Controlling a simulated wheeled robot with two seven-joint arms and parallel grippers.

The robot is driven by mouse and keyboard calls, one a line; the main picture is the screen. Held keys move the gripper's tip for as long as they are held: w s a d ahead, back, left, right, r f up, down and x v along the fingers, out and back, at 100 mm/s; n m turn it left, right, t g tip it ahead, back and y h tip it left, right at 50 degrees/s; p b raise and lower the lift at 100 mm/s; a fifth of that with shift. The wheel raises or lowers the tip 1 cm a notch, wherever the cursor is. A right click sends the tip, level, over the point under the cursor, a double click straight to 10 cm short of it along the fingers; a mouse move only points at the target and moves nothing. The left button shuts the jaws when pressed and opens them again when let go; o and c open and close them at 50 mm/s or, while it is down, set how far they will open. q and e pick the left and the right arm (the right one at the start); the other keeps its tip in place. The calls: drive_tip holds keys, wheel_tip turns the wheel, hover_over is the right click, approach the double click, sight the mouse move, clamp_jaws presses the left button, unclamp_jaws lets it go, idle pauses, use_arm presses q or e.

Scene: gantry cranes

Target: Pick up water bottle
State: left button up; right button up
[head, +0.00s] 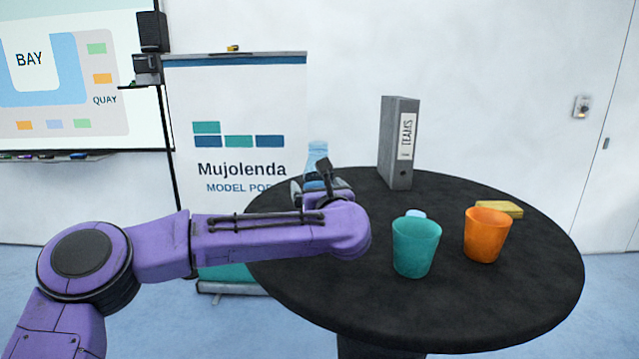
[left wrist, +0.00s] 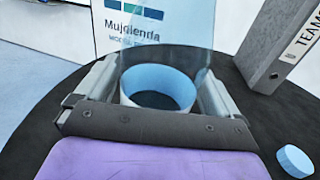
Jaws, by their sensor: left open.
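The water bottle (head: 317,150) is clear, pale blue and stands upright at the far left part of the black round table. My left gripper (head: 322,184) is at the bottle and hides its lower part in the head view. In the left wrist view the open fingers of my left gripper (left wrist: 155,80) stand on either side of the bottle, around its light-blue band (left wrist: 160,82). Whether either finger touches the bottle cannot be told. My right gripper is not in view.
The black table (head: 450,300) also holds a teal cup (head: 415,248), an orange cup (head: 486,237), a yellow block (head: 505,208), a grey binder (head: 396,150) and a small light-blue disc (left wrist: 295,161). A banner (head: 235,110) stands behind. The table's front is clear.

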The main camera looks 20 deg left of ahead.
use_arm(q)
drive_tip(key=shift+w+a, duration=0.1)
drive_tip(key=shift+a, duration=0.15)
drive_tip(key=shift+d, duration=0.1)
drive_tip(key=c, duration=1.3)
drive_tip(key=shift+r, duration=0.1)
